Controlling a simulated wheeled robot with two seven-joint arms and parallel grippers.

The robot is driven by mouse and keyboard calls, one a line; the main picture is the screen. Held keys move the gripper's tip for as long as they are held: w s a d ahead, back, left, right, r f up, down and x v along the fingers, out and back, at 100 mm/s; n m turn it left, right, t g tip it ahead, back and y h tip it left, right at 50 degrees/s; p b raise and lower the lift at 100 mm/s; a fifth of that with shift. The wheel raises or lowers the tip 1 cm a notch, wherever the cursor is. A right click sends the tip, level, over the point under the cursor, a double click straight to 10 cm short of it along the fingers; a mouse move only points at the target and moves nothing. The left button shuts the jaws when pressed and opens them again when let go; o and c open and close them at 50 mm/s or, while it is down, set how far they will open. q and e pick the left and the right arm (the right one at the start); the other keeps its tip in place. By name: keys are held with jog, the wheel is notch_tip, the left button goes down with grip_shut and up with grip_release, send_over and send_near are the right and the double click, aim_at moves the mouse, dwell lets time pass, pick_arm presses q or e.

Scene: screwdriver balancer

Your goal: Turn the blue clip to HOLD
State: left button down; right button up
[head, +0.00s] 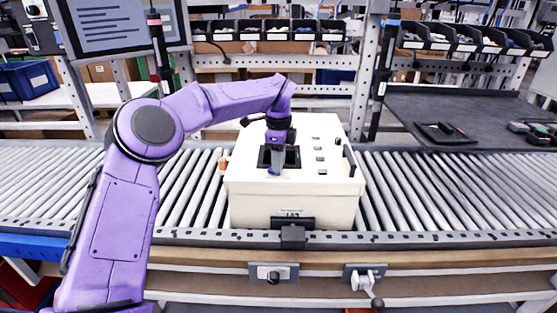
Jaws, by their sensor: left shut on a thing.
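My left gripper (277,147) reaches down over the top of a cream box (292,203), at a dark square panel (291,157). It is shut on a small blue-grey piece (275,166), which looks like the blue clip. My fingers and wrist hide much of the piece, and its turned position cannot be told. No HOLD marking can be read at this size. My right gripper is not in view.
The cream box stands on a roller conveyor (450,190). Several small fittings (319,154) and an upright black lever (349,160) are on its top, right of my gripper. Posts and bins stand behind. The rollers either side are mostly clear.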

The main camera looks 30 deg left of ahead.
pick_arm(q)
jog(key=m+p, duration=0.1)
jog(key=m, duration=0.3)
jog(key=shift+r+m, duration=0.1)
jog(key=shift+m, duration=0.3)
jog(key=m+p, duration=0.1)
jog(key=m, duration=0.2)
jog(key=shift+m+p, duration=0.3)
jog(key=shift+p, duration=0.1)
jog(key=m+p, duration=0.2)
jog(key=m, duration=0.3)
jog(key=shift+r+p, duration=0.1)
jog(key=shift+p, duration=0.2)
jog(key=shift+m+p, duration=0.85)
jog(key=shift+m, duration=1.25)
jog(key=c, duration=1)
grip_release()
